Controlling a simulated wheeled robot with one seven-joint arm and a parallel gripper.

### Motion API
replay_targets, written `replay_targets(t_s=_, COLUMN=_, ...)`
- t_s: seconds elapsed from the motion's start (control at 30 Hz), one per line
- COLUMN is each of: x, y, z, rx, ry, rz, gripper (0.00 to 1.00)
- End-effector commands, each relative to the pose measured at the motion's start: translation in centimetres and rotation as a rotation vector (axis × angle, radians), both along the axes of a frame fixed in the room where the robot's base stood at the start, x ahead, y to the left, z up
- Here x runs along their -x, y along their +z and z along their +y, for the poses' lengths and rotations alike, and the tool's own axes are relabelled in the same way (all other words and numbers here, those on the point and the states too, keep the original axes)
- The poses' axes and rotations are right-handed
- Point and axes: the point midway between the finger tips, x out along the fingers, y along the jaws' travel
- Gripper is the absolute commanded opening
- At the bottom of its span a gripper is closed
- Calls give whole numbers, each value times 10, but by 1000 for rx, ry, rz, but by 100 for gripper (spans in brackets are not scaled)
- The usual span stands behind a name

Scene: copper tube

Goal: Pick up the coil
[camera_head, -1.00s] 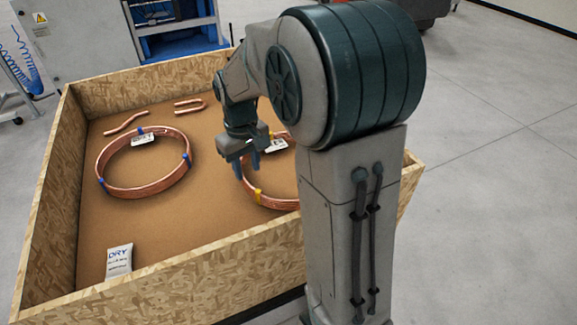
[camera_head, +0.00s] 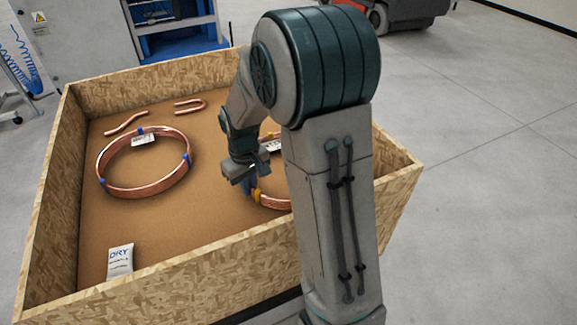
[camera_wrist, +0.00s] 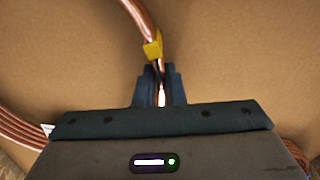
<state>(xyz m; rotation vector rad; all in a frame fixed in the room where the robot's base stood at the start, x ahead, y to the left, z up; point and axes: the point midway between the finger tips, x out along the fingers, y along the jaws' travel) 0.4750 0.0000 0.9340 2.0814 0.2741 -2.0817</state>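A copper coil with yellow ties (camera_head: 273,200) lies at the right in the wooden crate, partly hidden behind my arm. My gripper (camera_head: 247,187) is low over its left side. In the wrist view, my gripper (camera_wrist: 159,88) has one dark finger on each side of the coil's tube, close against it, just below a yellow tie (camera_wrist: 153,47). It looks shut on the coil (camera_wrist: 136,10). The coil appears to rest on the crate floor. A second coil with blue ties (camera_head: 112,184) lies flat at the left.
The crate (camera_head: 52,200) has raised wooden walls on all sides. The floor between the coils is clear.

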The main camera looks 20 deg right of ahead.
Motion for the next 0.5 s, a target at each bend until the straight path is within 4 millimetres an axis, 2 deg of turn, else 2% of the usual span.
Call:
replay_targets(t_s=0.37, x=-1, y=2, z=0, rx=0, ry=0, rz=-3, gripper=0)
replay_targets(t_s=0.5, x=-2, y=12, z=0, rx=0, ry=0, rz=-6, gripper=0)
